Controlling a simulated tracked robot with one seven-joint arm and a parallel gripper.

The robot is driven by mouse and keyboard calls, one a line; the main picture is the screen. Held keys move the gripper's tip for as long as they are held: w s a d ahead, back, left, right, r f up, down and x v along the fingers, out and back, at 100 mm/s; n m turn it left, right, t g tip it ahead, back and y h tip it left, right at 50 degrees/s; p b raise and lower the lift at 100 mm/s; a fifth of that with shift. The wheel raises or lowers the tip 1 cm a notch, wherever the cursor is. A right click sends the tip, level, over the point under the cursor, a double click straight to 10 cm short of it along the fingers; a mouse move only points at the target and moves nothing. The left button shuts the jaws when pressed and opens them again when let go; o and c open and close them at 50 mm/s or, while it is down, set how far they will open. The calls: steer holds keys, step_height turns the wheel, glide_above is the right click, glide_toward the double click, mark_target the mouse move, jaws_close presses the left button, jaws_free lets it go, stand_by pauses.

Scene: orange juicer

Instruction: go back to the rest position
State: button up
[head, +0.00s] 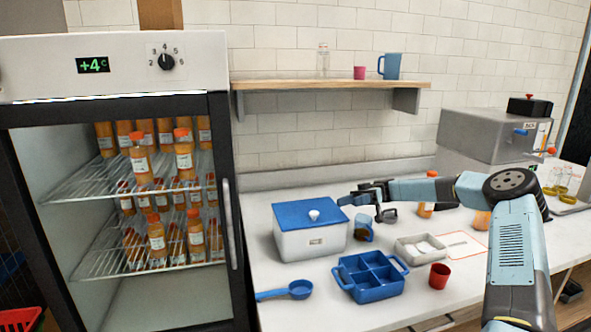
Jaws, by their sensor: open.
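My gripper (366,199) is at the end of my light-blue arm, which reaches in from the right. It is open, with nothing visible between its fingers. It hangs above the white counter (320,291), beside the right edge of a white box with a blue lid (307,214). An orange-capped juice bottle (425,209) stands partly hidden behind my arm.
A blue divided tray (369,277), a blue scoop (298,289), a red cup (439,276) and a white tray (420,247) lie on the counter. A fridge (115,180) of juice bottles is left. A wooden shelf (330,85) hangs behind; a metal machine (490,133) stands right.

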steer(key=s+a+r+m+t+h, duration=0.3)
steer(key=s+a+m+h, duration=0.15)
steer(key=s, duration=0.25)
steer(key=s+a+r+m+t+h, duration=0.25)
steer(key=s+a+m+h, duration=0.2)
steer(key=s, duration=0.25)
steer(key=s+d+r+m+t+h, duration=0.2)
steer(key=s+d+r+m+t, duration=0.1)
steer(key=s, duration=0.6)
steer(key=s+d+r+m+t+h, duration=0.1)
steer(key=s+d+r+m+t, duration=0.3)
steer(key=s, duration=0.5)
steer(key=s+d+r+m+t+h, duration=0.2)
steer(key=s+d+r+m+t, duration=0.2)
steer(key=s, duration=0.5)
steer(key=d+m+t, duration=0.1)
steer(key=d+t, duration=0.1)
steer(key=d, duration=0.1)
steer(key=shift+s+d+m+h, duration=0.3)
steer(key=shift+m, duration=0.1)
